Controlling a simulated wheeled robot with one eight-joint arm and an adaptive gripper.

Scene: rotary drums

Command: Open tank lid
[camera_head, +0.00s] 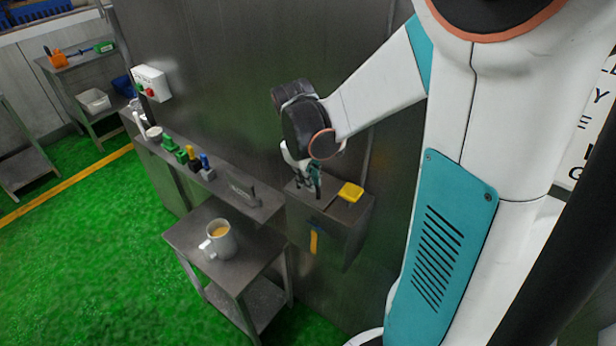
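A grey metal tank (345,235) is mounted against the steel wall, just right of the picture's middle. Its flat lid (325,200) appears to lie level on top, with a yellow block-like piece (350,191) on its right part. My gripper (314,188) points down over the left part of the lid, left of the yellow piece. Its fingers are small and dark in this view, and I cannot tell whether they touch the lid or how far apart they are. An orange-yellow strip (314,241) shows on the tank's front.
A small metal table (190,233) with a mug (218,240) stands left of the tank. A wall shelf (262,207) holds several coloured items. A white control box (150,82) hangs on the wall. Green floor (90,245) is clear at left.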

